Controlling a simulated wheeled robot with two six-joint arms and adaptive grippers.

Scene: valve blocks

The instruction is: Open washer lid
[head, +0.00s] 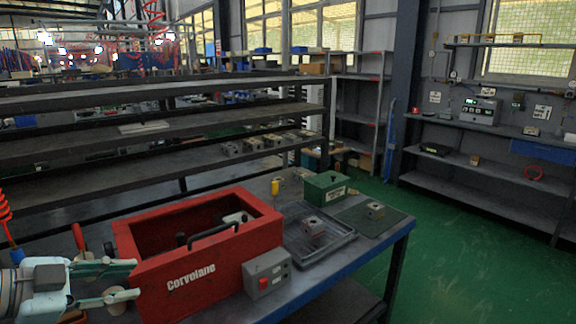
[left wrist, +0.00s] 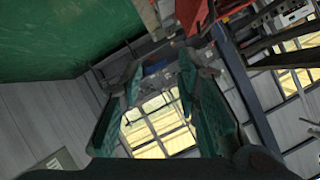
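The washer is a red box (head: 215,273) lettered "Corvolane" on the bench, with a dark recess in its top. A black bar handle (head: 213,234) spans the recess near its front edge. I cannot tell whether a lid covers the recess; something pale shows inside at the right. My left gripper (head: 136,278) is at the box's left front corner, left of the handle. Its two pale green fingers are spread apart. In the left wrist view the gripper (left wrist: 158,75) has nothing between its fingers, only distant windows. My right gripper is not in view.
A grey control box with a red button (head: 266,274) stands at the washer's front right. A dark tray (head: 338,247) holding a metal block, a green box (head: 325,187) and a mat (head: 390,228) with another block lie farther right. A dark shelf rack (head: 110,180) stands behind the bench.

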